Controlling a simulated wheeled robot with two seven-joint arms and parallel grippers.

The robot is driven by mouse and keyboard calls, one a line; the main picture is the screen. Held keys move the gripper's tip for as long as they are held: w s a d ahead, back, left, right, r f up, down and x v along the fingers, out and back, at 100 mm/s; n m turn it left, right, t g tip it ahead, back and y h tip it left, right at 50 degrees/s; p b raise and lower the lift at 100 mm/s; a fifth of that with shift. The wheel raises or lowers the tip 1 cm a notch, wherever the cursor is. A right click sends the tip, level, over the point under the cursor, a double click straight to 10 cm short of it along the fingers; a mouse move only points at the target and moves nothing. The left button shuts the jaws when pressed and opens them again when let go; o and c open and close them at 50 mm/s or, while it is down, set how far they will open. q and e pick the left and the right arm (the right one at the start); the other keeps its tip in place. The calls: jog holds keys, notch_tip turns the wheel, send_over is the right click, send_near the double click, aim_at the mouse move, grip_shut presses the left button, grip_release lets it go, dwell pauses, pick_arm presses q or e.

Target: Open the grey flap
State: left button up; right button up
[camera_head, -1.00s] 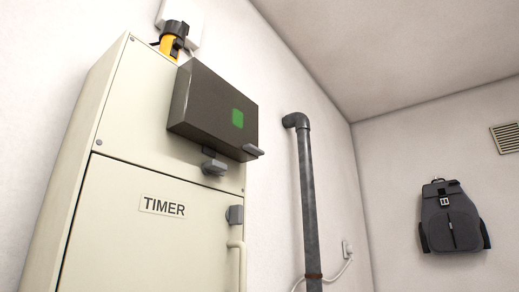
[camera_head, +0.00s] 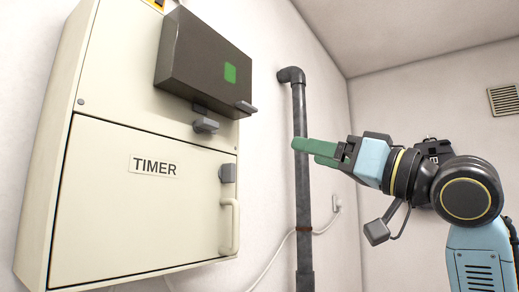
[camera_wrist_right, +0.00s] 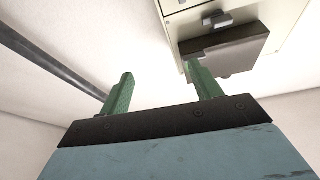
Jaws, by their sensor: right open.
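The grey flap (camera_head: 205,62) is a dark grey box-like cover with a green square, on the upper front of a cream cabinet. It is closed against the cabinet, with a small grey tab (camera_head: 247,107) at its lower right corner. My right gripper (camera_head: 317,150) is open and empty, to the right of the flap and lower, apart from it. In the right wrist view the flap (camera_wrist_right: 228,52) shows beyond the green fingers (camera_wrist_right: 163,90); one fingertip overlaps its edge in the picture. My left gripper is not in view.
The cream cabinet (camera_head: 100,195) has a lower door labelled TIMER with a white handle (camera_head: 230,228) and a grey latch (camera_head: 228,173). Another grey latch (camera_head: 206,125) sits below the flap. A grey vertical pipe (camera_head: 302,215) runs along the wall beside my right gripper.

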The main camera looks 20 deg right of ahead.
jog(key=n+y, duration=0.1)
jog(key=n, duration=0.1)
send_near(251, 106)
jog(key=d+v, duration=0.1)
jog(key=v, duration=0.4)
jog(key=shift+y, duration=0.3)
jog(key=p+x, duration=0.1)
jog(key=x, duration=0.3)
jog(key=p+x, duration=0.1)
jog(key=x, duration=0.4)
jog(key=p+x, duration=0.1)
jog(key=x, duration=0.3)
jog(key=shift+w+a+f+p, duration=0.25)
jog(key=shift+a+p, duration=0.15)
jog(key=shift+a, duration=0.1)
jog(key=shift+c, duration=0.4)
jog(key=shift+g, duration=0.3)
grip_shut()
jog(key=shift+d+r, duration=0.1)
jog(key=shift+r, duration=0.05)
